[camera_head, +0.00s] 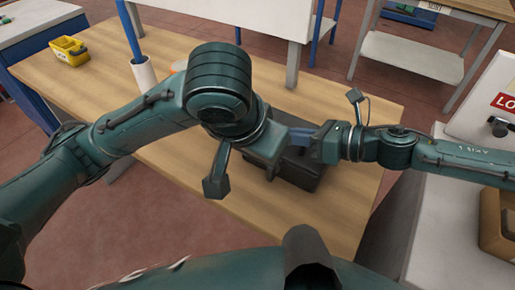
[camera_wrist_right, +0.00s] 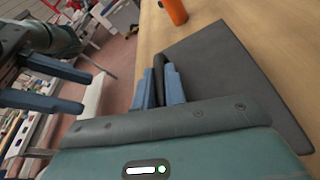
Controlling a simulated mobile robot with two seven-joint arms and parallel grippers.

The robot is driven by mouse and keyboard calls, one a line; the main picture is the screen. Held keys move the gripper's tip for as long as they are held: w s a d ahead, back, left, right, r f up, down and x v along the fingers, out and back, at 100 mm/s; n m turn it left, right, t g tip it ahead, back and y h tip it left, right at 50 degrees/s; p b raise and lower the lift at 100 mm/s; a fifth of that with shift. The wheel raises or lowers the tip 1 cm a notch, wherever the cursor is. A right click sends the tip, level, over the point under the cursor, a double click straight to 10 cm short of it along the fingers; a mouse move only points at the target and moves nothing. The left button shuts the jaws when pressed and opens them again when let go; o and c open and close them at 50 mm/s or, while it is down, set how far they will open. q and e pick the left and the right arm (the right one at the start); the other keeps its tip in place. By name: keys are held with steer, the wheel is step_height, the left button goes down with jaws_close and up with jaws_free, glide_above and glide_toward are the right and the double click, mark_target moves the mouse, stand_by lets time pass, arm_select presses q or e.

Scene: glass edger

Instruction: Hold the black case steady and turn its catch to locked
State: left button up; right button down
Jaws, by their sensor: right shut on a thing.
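The black case (camera_head: 303,172) lies on the wooden table, partly hidden under my two grippers. In the right wrist view its flat dark top (camera_wrist_right: 225,65) spreads beyond my fingers. My right gripper (camera_wrist_right: 158,75) is shut on a narrow dark part at the case; I cannot tell if this is the catch or a handle. In the head view my right gripper (camera_head: 318,143) comes in from the right over the case. My left gripper (camera_wrist_right: 86,92) is open and empty beside the case, its blue fingers apart. The catch's position cannot be made out.
The wooden table (camera_head: 235,190) is mostly bare. A yellow bin (camera_head: 68,52) and a white cup (camera_head: 144,73) stand towards the back left. An orange cylinder (camera_wrist_right: 174,11) shows beyond the case. A tan container (camera_head: 497,222) is at the right.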

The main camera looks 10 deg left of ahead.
steer(key=c, duration=1.4)
jaws_free()
steer(key=shift+o, duration=0.2)
